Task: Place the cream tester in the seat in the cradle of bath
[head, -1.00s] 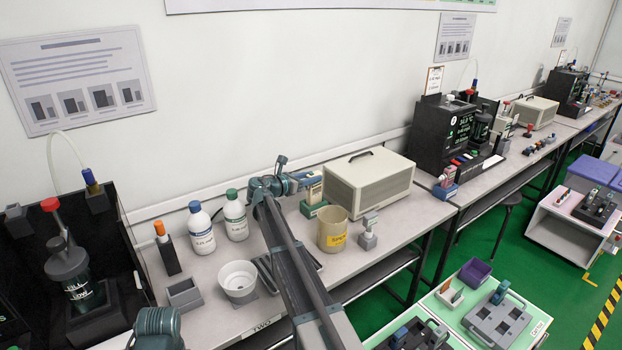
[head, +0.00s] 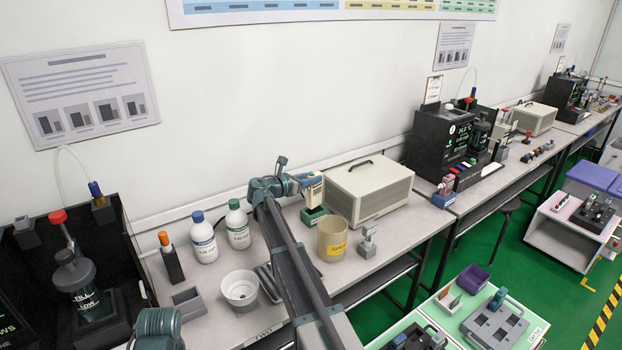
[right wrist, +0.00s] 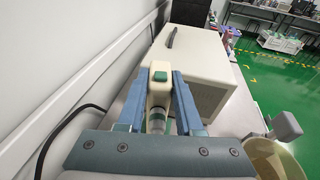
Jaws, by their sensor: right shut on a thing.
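My right gripper (head: 303,184) is shut on the cream tester (head: 313,190). In the right wrist view the two blue fingers (right wrist: 158,92) grip its sides. The cream tester (right wrist: 159,98) has a green button on top and a pale clear part at its lower end. A green cradle (head: 314,217) stands on the bench right below the tester in the head view. I cannot tell whether the tester touches it. The seat is hidden from view. A teal arm part of mine shows at the bottom left, but my left gripper is out of view.
A large cream box (head: 367,196) stands behind and right of the cradle. A beige beaker (head: 332,238) and a small grey stand (head: 368,243) are in front. Two white bottles (head: 204,240) and a white bowl (head: 240,288) are to the left.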

